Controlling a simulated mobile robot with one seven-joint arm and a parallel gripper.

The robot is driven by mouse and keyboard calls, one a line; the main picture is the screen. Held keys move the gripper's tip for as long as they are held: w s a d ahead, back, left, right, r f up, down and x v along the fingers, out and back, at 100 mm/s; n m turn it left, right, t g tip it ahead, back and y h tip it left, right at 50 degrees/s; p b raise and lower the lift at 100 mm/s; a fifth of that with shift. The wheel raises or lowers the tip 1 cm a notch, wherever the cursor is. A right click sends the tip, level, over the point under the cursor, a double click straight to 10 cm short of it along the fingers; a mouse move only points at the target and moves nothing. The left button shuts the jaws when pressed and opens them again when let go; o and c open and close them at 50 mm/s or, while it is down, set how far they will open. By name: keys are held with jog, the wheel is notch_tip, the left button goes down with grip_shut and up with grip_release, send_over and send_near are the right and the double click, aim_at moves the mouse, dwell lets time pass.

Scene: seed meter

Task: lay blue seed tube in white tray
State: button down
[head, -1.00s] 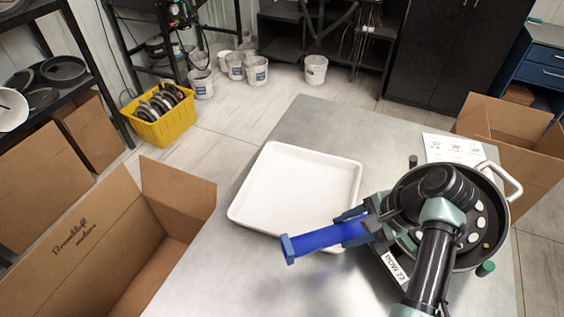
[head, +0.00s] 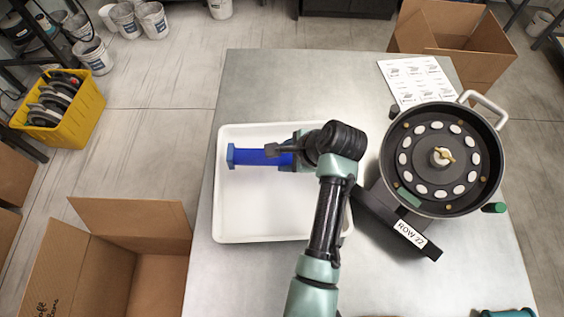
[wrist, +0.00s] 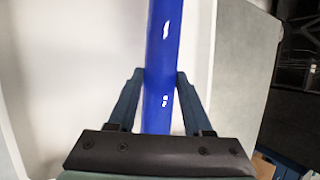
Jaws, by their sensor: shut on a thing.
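The blue seed tube (head: 257,156) is held roughly level over the upper part of the white tray (head: 260,215) in the head view. Its flanged end points left, inside the tray's outline. My gripper (head: 287,154) is shut on the tube near its right end. In the wrist view the tube (wrist: 162,60) runs up between the two fingers of my gripper (wrist: 160,95), with the white tray surface (wrist: 105,50) behind it. I cannot tell whether the tube touches the tray floor. My wrist hides the tube's right end.
Open cardboard boxes (head: 130,215) stand left of the table and at the back right. The table behind the tray is clear.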

jog(key=shift+a+f, duration=0.1)
jog(key=shift+f, duration=2.1)
jog(key=c, duration=0.6)
grip_release()
jog(key=shift+f, duration=0.15)
